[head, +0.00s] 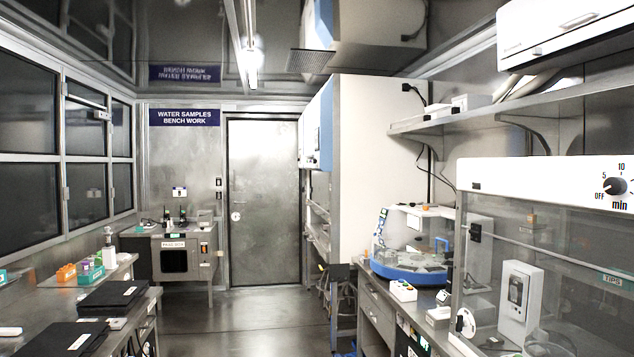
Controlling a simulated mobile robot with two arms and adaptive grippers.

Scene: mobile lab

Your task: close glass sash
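A white cabinet (545,181) with a timer dial stands at the near right, and clear glass panels (560,255) hang below its top. Instruments show through this glass, and its lower edge is cut off or hard to make out. Farther back, a tall white cabinet (368,170) has a blue and white front (325,130) facing the aisle, seen at a steep angle. I cannot tell how far any sash there is raised. Neither of my grippers is in view.
The aisle floor (265,315) is clear up to a metal door (262,200). A left bench holds black cases (115,296) and an orange rack (66,273). A blue-based device (410,268) stands on the right bench, below a wall shelf (480,115).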

